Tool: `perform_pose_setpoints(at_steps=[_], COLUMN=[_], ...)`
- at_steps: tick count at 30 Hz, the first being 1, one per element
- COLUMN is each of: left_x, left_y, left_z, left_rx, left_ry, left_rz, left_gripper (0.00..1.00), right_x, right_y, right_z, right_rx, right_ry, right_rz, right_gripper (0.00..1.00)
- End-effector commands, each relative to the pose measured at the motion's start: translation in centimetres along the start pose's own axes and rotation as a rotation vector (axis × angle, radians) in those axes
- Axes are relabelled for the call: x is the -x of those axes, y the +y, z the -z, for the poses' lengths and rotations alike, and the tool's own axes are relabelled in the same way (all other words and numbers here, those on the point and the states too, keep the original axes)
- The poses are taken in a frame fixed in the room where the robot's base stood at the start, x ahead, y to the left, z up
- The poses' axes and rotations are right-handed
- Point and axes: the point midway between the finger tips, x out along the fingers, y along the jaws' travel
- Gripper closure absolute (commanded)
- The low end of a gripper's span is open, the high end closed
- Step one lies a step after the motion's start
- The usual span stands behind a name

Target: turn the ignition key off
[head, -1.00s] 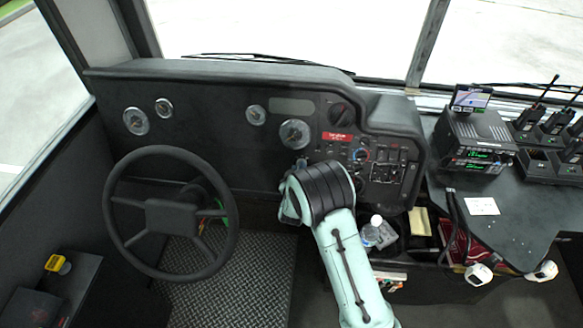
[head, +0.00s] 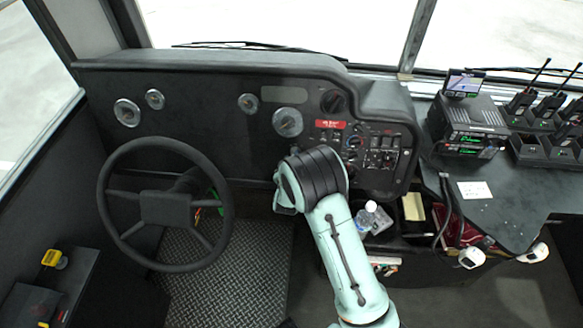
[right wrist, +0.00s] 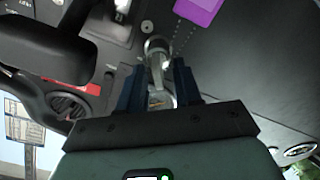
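A silver metal piece, seemingly the ignition key (right wrist: 157,62) in its round mount, shows in the right wrist view on the dark dash panel. My right gripper (right wrist: 158,82) has its two dark blue fingers apart, one on each side of this piece. A gap shows between the fingers and the metal, so they do not look closed on it. In the head view, my right gripper (head: 284,197) is at the dash, right of the steering wheel; my wrist hides the key and most of the fingers there. My left gripper is not in view.
The steering wheel (head: 165,205) stands left of my right arm. A water bottle (head: 366,215) stands in a bin beside my forearm. Radios (head: 472,130) sit on the right console.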

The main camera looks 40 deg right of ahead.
Motion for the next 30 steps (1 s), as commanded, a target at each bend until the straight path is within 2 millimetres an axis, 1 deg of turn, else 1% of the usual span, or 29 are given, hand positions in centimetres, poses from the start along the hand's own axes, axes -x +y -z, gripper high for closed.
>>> perform_pose_setpoints(at_steps=[5, 12, 16, 21, 30], left_x=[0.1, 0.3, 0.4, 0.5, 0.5], left_y=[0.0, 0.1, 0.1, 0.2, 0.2], left_z=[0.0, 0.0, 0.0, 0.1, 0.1], left_rx=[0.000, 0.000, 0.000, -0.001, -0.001], left_ry=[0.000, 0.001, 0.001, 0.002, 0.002], left_rz=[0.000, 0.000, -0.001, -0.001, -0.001], left_gripper=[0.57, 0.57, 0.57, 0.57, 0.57], right_x=[3.3, 8.8, 10.9, 12.4, 12.7], right_y=[-0.1, -0.1, 0.0, 0.0, 0.0], right_z=[0.1, 0.1, 0.0, 0.0, -0.1], right_rx=[0.000, 0.000, 0.001, 0.001, 0.001], right_ry=[0.000, 0.001, 0.001, 0.000, -0.001], right_rz=[0.004, 0.004, 0.003, 0.001, 0.000], right_gripper=[0.66, 0.66, 0.66, 0.66, 0.66])
